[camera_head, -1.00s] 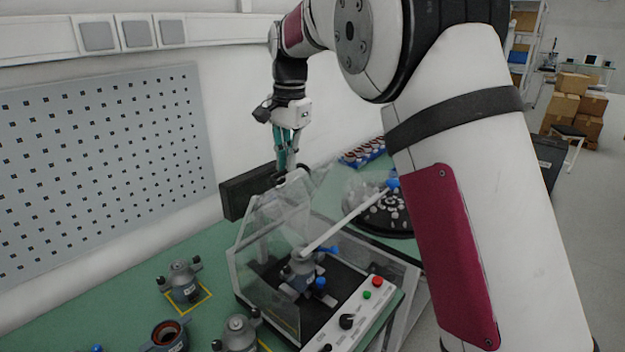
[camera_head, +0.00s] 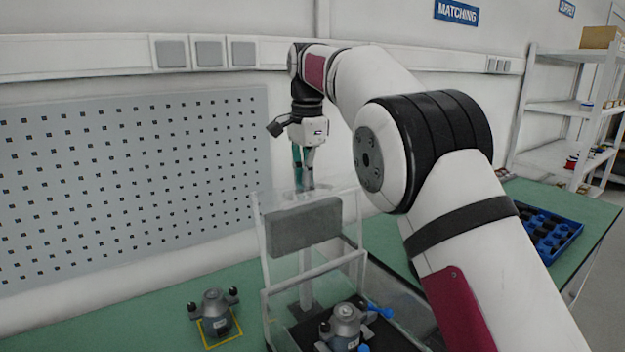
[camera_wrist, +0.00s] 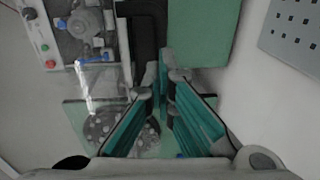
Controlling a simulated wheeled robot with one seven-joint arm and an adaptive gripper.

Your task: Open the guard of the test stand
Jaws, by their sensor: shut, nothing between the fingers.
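The test stand (camera_head: 395,305) is at the bottom centre of the head view, with a grey stator (camera_head: 345,325) and blue clamp handles in it. Its clear guard (camera_head: 350,218) stands up at the rear, with a pale bar (camera_head: 318,271) across its lower part. The stator (camera_wrist: 85,24) shows without a pane over it in the wrist view. My gripper (camera_head: 304,186) points down at the guard's top edge, its fingers shut and empty. The wrist view shows the gripper (camera_wrist: 164,76) close to a clear pane (camera_wrist: 98,85); whether they touch is unclear.
A dark block (camera_head: 305,227) shows through the guard. Another stator (camera_head: 214,312) stands in a yellow square on the green bench, left of the stand. A perforated panel (camera_head: 130,180) lines the wall. A blue tray (camera_head: 548,233) lies at the right.

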